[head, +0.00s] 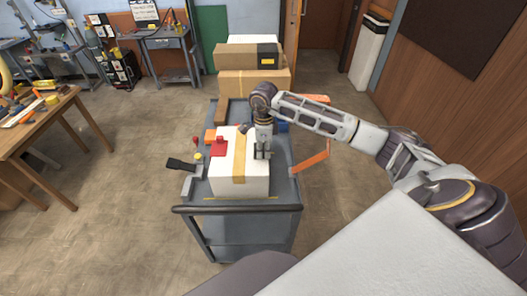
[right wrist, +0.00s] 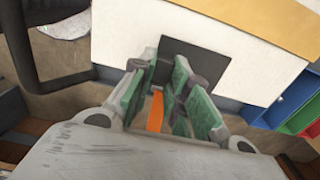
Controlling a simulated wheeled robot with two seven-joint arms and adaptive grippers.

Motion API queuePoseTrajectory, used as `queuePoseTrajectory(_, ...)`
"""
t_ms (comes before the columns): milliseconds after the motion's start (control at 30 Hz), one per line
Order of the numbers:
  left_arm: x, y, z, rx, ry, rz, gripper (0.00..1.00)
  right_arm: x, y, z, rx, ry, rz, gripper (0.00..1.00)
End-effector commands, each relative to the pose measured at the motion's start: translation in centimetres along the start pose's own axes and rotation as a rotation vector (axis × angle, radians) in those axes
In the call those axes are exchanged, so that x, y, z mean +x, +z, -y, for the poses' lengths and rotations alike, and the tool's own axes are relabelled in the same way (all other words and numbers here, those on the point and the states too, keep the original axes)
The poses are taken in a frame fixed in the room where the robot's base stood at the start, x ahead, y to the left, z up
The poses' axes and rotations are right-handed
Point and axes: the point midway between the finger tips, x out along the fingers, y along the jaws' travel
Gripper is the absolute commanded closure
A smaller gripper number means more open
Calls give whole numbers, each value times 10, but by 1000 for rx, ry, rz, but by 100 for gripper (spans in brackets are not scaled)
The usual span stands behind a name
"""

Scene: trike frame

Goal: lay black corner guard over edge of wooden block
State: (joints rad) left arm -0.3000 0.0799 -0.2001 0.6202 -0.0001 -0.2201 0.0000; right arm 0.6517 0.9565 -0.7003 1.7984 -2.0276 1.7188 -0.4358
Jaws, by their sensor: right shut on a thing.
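A white block (head: 228,179) with a tan band (head: 239,158) along its top lies on the grey cart; no bare wooden block is clear to me. My right gripper (head: 262,153) points down over the block's right side. In the right wrist view its green-padded fingers (right wrist: 172,88) are shut on a flat, dark plate, which looks like the black corner guard (right wrist: 208,66). The plate appears against the block's white face (right wrist: 265,85). I cannot tell whether it touches the block or laps over its edge. My left gripper is out of view.
The grey cart (head: 288,190) has a dark handle bar (head: 237,209) at the front. A red piece (head: 219,148) sits on the block's left side; a black-ended tool (head: 180,164) lies left of it. An orange bar (head: 311,162) runs along the right. Cardboard boxes (head: 253,82) stand behind.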

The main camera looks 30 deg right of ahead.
Motion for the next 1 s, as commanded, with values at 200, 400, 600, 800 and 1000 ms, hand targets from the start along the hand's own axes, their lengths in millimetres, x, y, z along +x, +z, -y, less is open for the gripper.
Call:
queuePoseTrajectory(200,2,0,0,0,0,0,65,-10,0,1,0,-3,1,99)
queuePoseTrajectory(400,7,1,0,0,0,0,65,-30,0,1,0,-4,1,99)
queuePoseTrajectory(600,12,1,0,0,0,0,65,-58,0,1,0,-4,2,99)
queuePoseTrajectory(800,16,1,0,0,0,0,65,-82,0,0,-1,-2,1,99)
queuePoseTrajectory(1000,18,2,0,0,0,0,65,-96,0,0,0,-1,0,99)
